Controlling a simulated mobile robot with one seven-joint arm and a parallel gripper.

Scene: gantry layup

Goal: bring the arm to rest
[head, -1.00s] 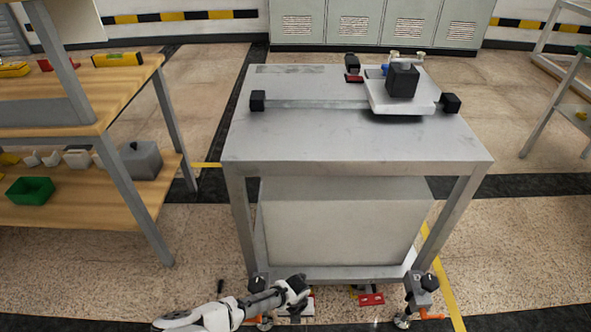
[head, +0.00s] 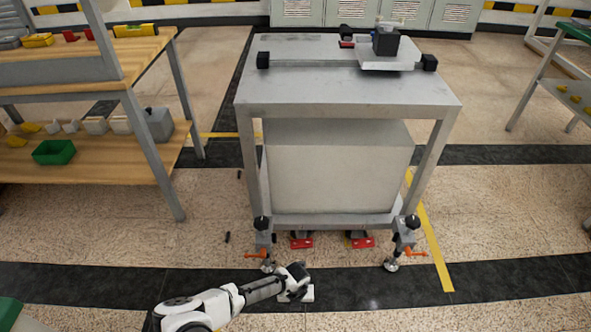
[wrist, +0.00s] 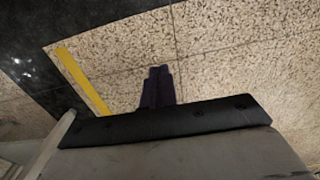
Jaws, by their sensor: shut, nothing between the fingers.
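My arm reaches in from the bottom left of the head view, low in front of a grey metal cart (head: 345,92). My gripper (head: 303,294) is at its end, near the dark floor stripe, a little in front of the cart's left front foot and apart from it. In the wrist view the two dark fingers of my gripper (wrist: 157,84) lie together, with nothing seen between them. Pale speckled floor and a yellow line show beyond them.
A gantry rail (head: 315,62) with a white carriage plate (head: 396,58) is on the cart top. Two red pedals (head: 361,242) sit under its front edge. A wooden workbench (head: 75,168) stands left, a rack (head: 548,75) right. Floor right of my gripper is clear.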

